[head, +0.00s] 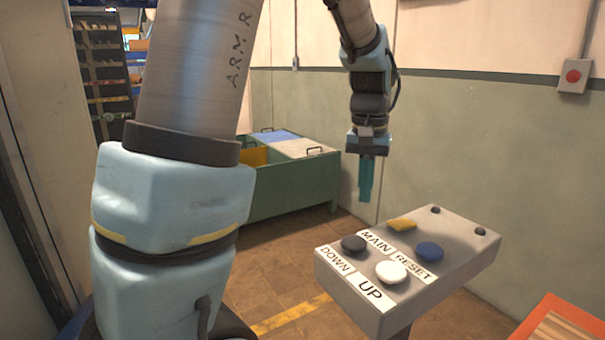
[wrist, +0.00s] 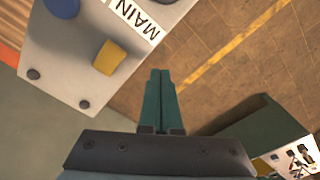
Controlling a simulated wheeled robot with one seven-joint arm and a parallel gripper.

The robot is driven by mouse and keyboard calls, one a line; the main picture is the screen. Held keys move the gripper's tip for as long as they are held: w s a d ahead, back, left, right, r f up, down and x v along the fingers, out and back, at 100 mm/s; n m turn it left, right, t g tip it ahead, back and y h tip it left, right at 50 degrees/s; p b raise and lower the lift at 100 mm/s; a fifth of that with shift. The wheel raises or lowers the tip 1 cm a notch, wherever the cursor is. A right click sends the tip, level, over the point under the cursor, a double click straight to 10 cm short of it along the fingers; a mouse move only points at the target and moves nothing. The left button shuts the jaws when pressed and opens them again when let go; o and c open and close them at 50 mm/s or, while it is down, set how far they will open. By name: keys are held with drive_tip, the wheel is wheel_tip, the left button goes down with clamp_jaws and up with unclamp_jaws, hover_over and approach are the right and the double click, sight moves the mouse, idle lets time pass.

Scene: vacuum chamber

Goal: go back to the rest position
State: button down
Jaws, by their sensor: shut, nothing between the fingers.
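My gripper (head: 366,190) points down in the head view, with its teal fingers together and empty. It hangs in the air behind the grey control box, near its back left side, apart from it. In the wrist view my gripper (wrist: 160,75) shows its two fingers side by side and closed, with the floor beyond them. The control box (head: 350,290) carries a black DOWN button (head: 353,243), a white UP button (head: 391,272), a blue RESET button (head: 429,251) and a yellow MAIN switch (head: 402,224). The yellow switch also shows in the wrist view (wrist: 109,58).
A green bin (head: 300,185) with blue and pale lids stands against the back wall. A red button box (head: 573,76) is on the right wall. An orange-edged crate (head: 540,315) is at the lower right. Floor with a yellow line (head: 290,315) lies open between.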

drive_tip(key=s+a+f+n, duration=0.1)
drive_tip(key=s+a+f, duration=0.1)
drive_tip(key=a, duration=0.5)
drive_tip(key=s+a+f+n+t, duration=0.1)
drive_tip(key=s+a+f, duration=0.1)
drive_tip(key=a, duration=0.5)
drive_tip(key=s+a+f+n, duration=0.1)
drive_tip(key=s+a+f, duration=0.1)
drive_tip(key=a+f, duration=0.2)
drive_tip(key=a, duration=0.3)
drive_tip(key=shift+s+a+f+n, duration=0.15)
drive_tip(key=shift+a+f+n, duration=0.15)
drive_tip(key=shift+f, duration=0.05)
